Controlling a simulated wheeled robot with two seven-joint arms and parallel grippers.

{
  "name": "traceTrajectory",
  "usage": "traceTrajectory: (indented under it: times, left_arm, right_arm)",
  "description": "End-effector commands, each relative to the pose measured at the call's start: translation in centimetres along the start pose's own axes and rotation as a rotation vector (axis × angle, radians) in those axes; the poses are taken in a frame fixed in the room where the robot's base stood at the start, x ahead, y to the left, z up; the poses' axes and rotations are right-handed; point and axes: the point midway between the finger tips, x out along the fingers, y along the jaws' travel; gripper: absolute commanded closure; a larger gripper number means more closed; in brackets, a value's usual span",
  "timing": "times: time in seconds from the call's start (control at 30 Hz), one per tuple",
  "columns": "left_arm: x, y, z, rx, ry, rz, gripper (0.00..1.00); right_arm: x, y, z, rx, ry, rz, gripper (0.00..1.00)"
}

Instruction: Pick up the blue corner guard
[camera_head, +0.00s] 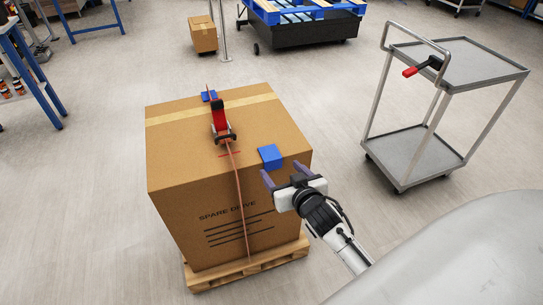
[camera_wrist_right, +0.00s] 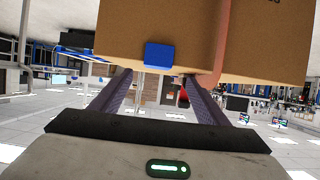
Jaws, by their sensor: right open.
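A blue corner guard (camera_head: 271,157) sits on the top front edge of a large cardboard box (camera_head: 180,208), right of the strap. It also shows in the right wrist view (camera_wrist_right: 158,55), on the box edge. A second blue guard (camera_head: 209,95) lies at the box's far top edge, by the strap. My right gripper (camera_head: 282,171) is open and empty, just in front of the nearer guard. In the wrist view its two fingers (camera_wrist_right: 156,78) point towards that guard, one on each side of it in the picture. My left gripper is not in view.
The box stands on a wooden pallet (camera_head: 262,265). An orange strap (camera_head: 238,195) with a red-and-black ratchet (camera_head: 220,120) runs over it. A grey trolley (camera_head: 425,150) carrying a red-handled tool (camera_head: 423,68) stands at right. Floor between box and trolley is clear.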

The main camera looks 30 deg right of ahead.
Motion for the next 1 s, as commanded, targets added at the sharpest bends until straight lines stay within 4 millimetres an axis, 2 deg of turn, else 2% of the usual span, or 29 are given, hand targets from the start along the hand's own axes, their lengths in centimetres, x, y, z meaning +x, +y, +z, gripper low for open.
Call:
traceTrajectory:
  times: [0.23,0.5,0.83,1.0]
  left_arm:
    - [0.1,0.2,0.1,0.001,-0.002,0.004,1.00]
    - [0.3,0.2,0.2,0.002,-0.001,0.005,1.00]
    - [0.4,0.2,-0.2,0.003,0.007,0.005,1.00]
    - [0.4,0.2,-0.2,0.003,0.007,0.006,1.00]
  right_arm:
    - [2.1,0.1,0.1,-0.002,0.000,-0.001,0.31]
    - [5.8,0.4,0.3,-0.003,0.000,-0.002,0.31]
    - [6.4,0.5,0.3,-0.002,0.000,-0.003,0.31]
    - [6.4,0.5,0.3,-0.002,0.000,-0.003,0.60]
